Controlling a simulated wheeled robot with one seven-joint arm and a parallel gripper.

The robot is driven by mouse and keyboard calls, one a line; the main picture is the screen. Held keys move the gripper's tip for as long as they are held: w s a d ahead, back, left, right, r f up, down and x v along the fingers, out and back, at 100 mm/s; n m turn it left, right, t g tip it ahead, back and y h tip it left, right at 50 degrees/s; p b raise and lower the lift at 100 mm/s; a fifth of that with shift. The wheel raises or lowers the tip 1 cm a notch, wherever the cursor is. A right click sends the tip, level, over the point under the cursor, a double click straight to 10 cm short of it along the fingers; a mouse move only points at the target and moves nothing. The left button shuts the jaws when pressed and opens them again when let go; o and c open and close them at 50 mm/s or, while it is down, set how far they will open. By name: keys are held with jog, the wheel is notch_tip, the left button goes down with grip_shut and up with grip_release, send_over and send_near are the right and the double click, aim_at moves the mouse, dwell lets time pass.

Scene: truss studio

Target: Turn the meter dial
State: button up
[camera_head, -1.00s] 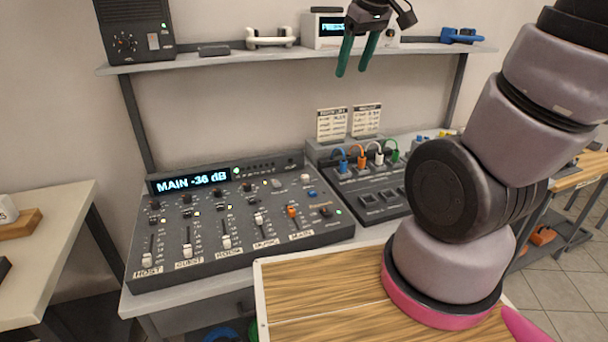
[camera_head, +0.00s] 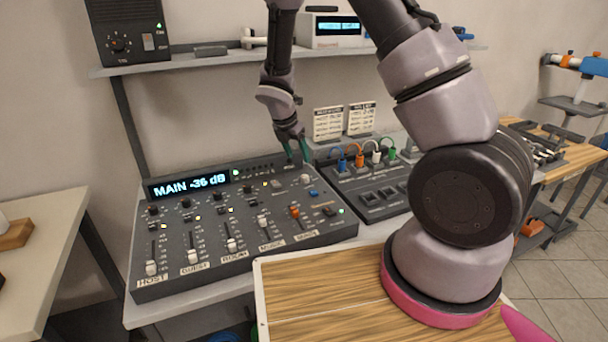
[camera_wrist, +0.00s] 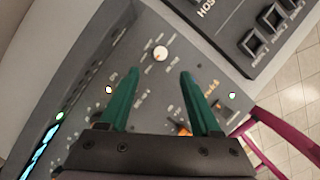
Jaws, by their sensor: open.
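The mixing console (camera_head: 165,268) stands on the bench, with a lit display reading MAIN -36 dB. A small white round knob (camera_head: 305,178) at its upper right looks like the meter dial, but I cannot read its label. It also shows in the wrist view (camera_wrist: 160,53). My gripper (camera_head: 297,156) is over the console's back right part, pointing down with green fingers apart. In the wrist view my gripper (camera_wrist: 159,76) has the white knob just beyond its fingertips, roughly centred between them. The fingers appear apart from it, and nothing is held.
A patch box with coloured plugs (camera_head: 370,160) stands right of the console, with two label cards (camera_head: 328,123) behind. A wall shelf (camera_head: 215,62) hangs above, holding several devices. A wooden board (camera_head: 320,290) lies in front. Faders and buttons crowd the console face.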

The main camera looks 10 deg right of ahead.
aim_at(305, 176)
jog(key=x, duration=1)
jog(key=shift+d+f, duration=0.1)
jog(key=shift+f, duration=0.1)
grip_shut()
